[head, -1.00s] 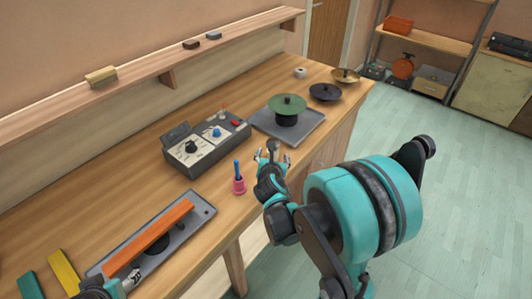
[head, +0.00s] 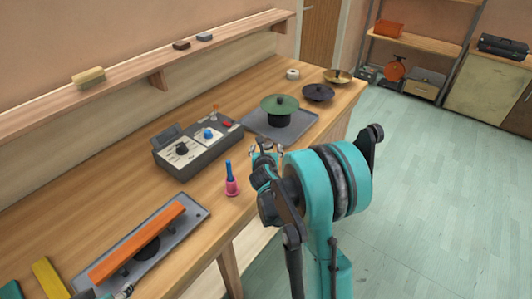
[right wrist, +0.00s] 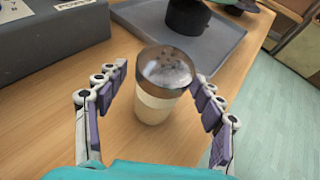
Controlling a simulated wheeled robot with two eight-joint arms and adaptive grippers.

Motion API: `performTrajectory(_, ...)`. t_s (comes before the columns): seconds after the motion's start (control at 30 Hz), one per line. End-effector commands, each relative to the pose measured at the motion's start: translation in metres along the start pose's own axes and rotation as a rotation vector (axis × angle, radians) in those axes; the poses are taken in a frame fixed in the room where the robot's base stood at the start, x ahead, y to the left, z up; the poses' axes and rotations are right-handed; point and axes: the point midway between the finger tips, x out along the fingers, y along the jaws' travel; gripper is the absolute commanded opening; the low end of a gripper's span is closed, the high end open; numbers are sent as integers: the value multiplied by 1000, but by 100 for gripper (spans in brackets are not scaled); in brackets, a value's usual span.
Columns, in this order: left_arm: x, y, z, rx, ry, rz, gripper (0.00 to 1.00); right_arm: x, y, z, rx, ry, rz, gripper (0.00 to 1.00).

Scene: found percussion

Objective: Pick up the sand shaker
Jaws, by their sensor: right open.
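The sand shaker (right wrist: 159,90) stands upright on the wooden bench, with a cream body, a pale band and a dark perforated metal lid. In the right wrist view it is between the fingers of my right gripper (right wrist: 158,100), which is open, with a finger on each side. In the head view my right gripper (head: 267,150) is over the bench's front edge, near the grey tray, and mostly hides the shaker. Only a small part of my left gripper (head: 127,290) shows at the lower left, by the orange bar; its jaw state is unclear.
A pink bell with a blue handle (head: 231,180) stands left of my right gripper. A grey control box (head: 180,160) is behind it. The grey tray (head: 256,124) holds a green disc (head: 280,106) on a black stand. An orange bar (head: 140,242) lies at lower left.

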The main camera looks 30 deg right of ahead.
Motion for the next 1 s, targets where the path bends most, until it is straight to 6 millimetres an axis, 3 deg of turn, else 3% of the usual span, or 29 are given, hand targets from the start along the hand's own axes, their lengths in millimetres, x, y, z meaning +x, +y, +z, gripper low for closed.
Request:
performTrajectory(0.03,0,0,0,0,0,0,58,0,0,0,0,0,0,65)
performTrajectory(0.27,0,0,0,0,0,0,58,0,0,0,0,0,0,6)
performTrajectory(0.67,-3,0,-2,0,0,0,58,-4,0,7,0,0,0,6)
performTrajectory(0.87,-14,0,-10,0,0,0,58,-16,0,34,0,0,0,6)
performTrajectory(1.0,-28,0,-20,0,0,0,58,-30,0,70,0,0,1,6)
